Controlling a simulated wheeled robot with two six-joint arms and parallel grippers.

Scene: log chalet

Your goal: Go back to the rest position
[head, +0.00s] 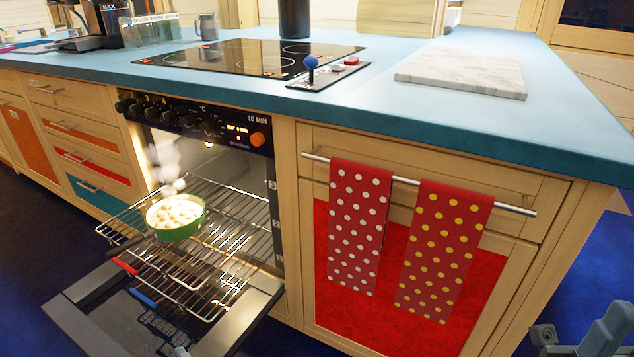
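Part of my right arm, with grey pieces of what looks like the gripper (580,338), shows at the bottom right corner, cut off by the frame edge. It is apart from the counter and the towels, and nothing is seen held in it. A green round dish (180,222) with a pale, lumpy filling sits on the pulled-out wire rack (205,262). White steam rises from it.
A red towel with white dots (357,225) and one with yellow dots (440,250) hang on the rail right of the oven. The blue counter (440,115) carries a cooktop (250,57), a marble board (462,72) and a joystick panel (330,75). The open door and rack jut out.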

